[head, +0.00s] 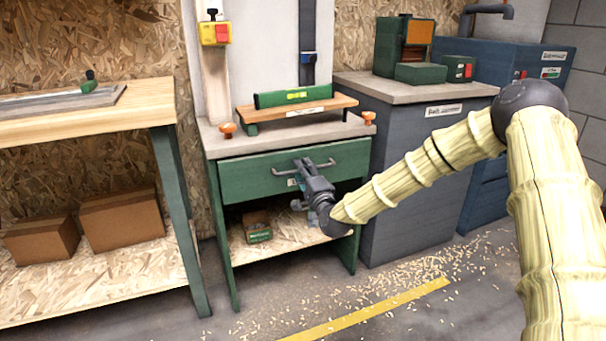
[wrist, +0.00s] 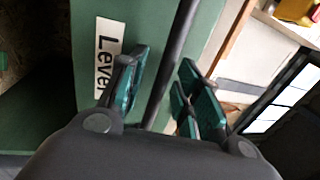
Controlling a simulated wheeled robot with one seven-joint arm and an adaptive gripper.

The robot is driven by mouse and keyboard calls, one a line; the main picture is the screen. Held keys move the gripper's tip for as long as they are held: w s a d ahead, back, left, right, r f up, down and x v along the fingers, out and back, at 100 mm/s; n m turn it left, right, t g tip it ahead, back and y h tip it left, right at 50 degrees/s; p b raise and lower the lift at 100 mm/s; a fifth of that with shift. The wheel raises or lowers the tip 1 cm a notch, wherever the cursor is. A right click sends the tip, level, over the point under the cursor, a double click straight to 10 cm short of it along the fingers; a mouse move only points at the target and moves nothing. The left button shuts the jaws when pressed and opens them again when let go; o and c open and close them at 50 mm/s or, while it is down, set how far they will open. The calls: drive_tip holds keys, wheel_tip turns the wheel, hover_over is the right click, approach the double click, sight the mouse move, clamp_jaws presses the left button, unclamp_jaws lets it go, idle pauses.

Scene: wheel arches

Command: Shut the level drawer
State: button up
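The level drawer (head: 248,178) is the green drawer under the small bench's worktop in the head view. Its front also shows in the wrist view (wrist: 90,75), with a white label (wrist: 107,55) reading "Leve", the rest hidden by a finger. A dark bar handle (head: 325,165) crosses the front. My gripper (head: 302,172) is at the handle's middle. In the wrist view my gripper (wrist: 163,68) is open, with its green-padded fingers on either side of the handle (wrist: 170,65); contact is not clear. How far out the drawer stands is hard to tell.
A green spirit level (head: 293,96) lies on a wooden stand on the worktop (head: 225,146). A small green box (head: 257,228) sits on the shelf below. A grey cabinet (head: 415,170) stands close on the right, a wooden table (head: 130,100) on the left. Wood chips litter the floor.

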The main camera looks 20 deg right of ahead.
drive_tip(key=shift+w+r, duration=0.1)
drive_tip(key=shift+w, duration=0.15)
clamp_jaws()
drive_tip(key=shift+w, duration=0.1)
drive_tip(key=shift+w+r, duration=0.1)
drive_tip(key=shift+w, duration=0.95)
unclamp_jaws()
drive_tip(key=shift+w+a, duration=0.1)
